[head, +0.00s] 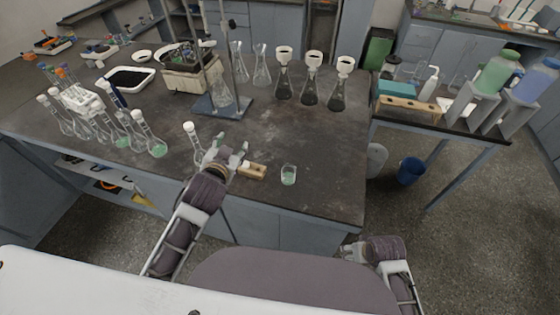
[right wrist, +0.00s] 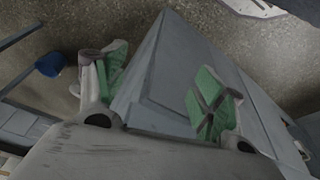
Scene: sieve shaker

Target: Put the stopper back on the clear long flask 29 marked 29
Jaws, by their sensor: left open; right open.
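Several long-necked flasks (head: 157,148) stand at the left of the dark bench, some with green liquid. A clear long-necked flask (head: 198,155) with a white top (head: 189,128) stands nearer, just left of my left gripper. The marks on the flasks are too small to read. My left gripper (head: 233,150) is open over the bench's front part, beside a small wooden block (head: 254,172). A small white piece (head: 245,163) shows at the block's left end; I cannot tell if it is a stopper. My right gripper (head: 350,249) is open and empty, low in front of the bench; its fingers show in the right wrist view (right wrist: 163,85).
A stand with a metal base (head: 225,106) and several flasks with white tops (head: 311,90) stand behind. A side table (head: 455,126) is at the right. The bench's front right is clear.

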